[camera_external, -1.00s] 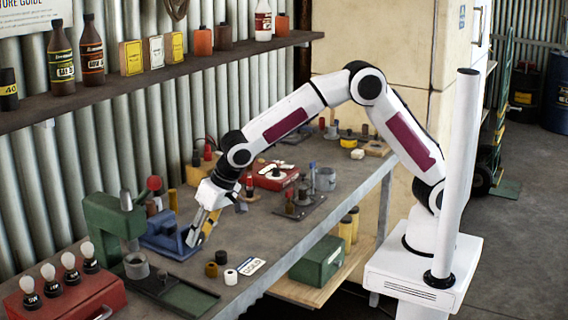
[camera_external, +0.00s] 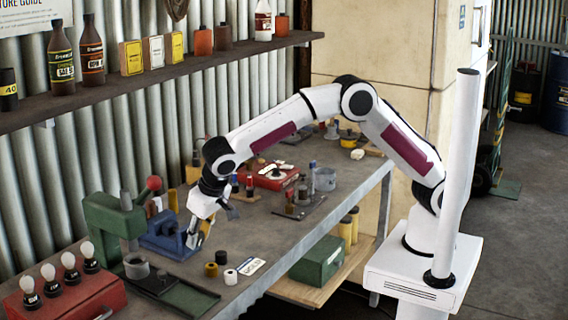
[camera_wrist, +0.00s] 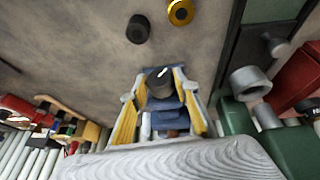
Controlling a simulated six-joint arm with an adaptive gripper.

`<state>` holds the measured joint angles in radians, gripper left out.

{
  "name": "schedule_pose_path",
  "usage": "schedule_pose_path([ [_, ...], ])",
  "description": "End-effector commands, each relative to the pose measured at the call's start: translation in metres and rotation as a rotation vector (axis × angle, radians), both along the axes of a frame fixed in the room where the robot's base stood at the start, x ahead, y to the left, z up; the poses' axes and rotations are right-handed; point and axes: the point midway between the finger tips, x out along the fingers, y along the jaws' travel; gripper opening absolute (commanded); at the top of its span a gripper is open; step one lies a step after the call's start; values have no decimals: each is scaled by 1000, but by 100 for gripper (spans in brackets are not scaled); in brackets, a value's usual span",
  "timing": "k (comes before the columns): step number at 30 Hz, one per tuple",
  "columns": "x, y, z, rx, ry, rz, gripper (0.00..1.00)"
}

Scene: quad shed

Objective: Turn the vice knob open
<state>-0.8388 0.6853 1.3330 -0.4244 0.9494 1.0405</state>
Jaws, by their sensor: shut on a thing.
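The blue vice (camera_external: 160,240) stands on the bench near the wall, and its blue body shows between my fingers in the wrist view (camera_wrist: 168,122). Its dark, round knob (camera_wrist: 160,84) lies between my yellow-padded fingertips. My gripper (camera_external: 196,238) points down at the front end of the vice, and it also shows in the wrist view (camera_wrist: 157,82) with a finger on each side of the knob. It is shut on the knob. In the external view the fingers and wrist hide the knob.
A green press (camera_external: 112,218) with a red-tipped lever stands close left of the vice. A red case (camera_external: 75,300) with several bulbs is at the front left. Small black and yellow rings (camera_external: 211,269) lie on the bench in front. A shelf (camera_external: 130,92) with bottles hangs above.

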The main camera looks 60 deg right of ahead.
Motion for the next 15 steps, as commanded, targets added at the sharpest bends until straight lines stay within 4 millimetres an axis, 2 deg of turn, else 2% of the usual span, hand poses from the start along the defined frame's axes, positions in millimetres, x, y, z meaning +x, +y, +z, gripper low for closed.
schedule_pose_path([
  [10, -2, -1, -2, -12, 5, -1, 8],
  [11, -2, -1, -2, -12, 5, -1, 35],
  [12, -2, -1, -2, -11, 5, -2, 45],
  [15, -1, -1, -2, -10, 4, -1, 47],
])
